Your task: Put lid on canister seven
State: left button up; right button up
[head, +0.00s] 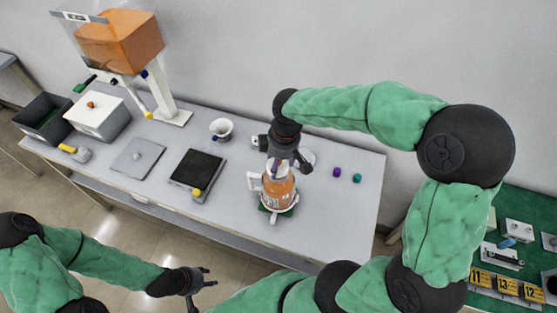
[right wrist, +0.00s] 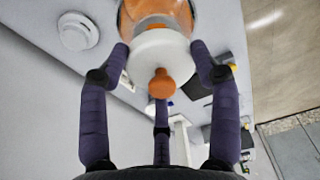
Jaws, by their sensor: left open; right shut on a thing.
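An orange canister (head: 278,188) with a white side handle stands upright on a dark green base on the table. Its label is too small to read. In the right wrist view, a white round lid (right wrist: 160,46) with an orange knob (right wrist: 161,82) is at the top of the orange canister (right wrist: 158,12). Whether it is fully seated, I cannot tell. My right gripper (head: 283,167) is above the canister, its fingers (right wrist: 160,75) shut around the lid. My left gripper (head: 207,278) is open and empty, off the table's front edge.
A scale-like black plate (head: 198,170), a grey panel with a knob (head: 138,157), a white cup (head: 221,128) and small purple (head: 337,172) and teal (head: 357,178) pieces lie around. A dispenser with an orange tank (head: 120,40) stands back left.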

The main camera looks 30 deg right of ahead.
jog(key=shift+f+b, duration=0.7)
jog(key=shift+f, duration=0.75)
dwell(1.4)
dwell(0.5)
jog(key=o, duration=1)
jog(key=shift+c, duration=0.2)
jog(key=shift+o, duration=1)
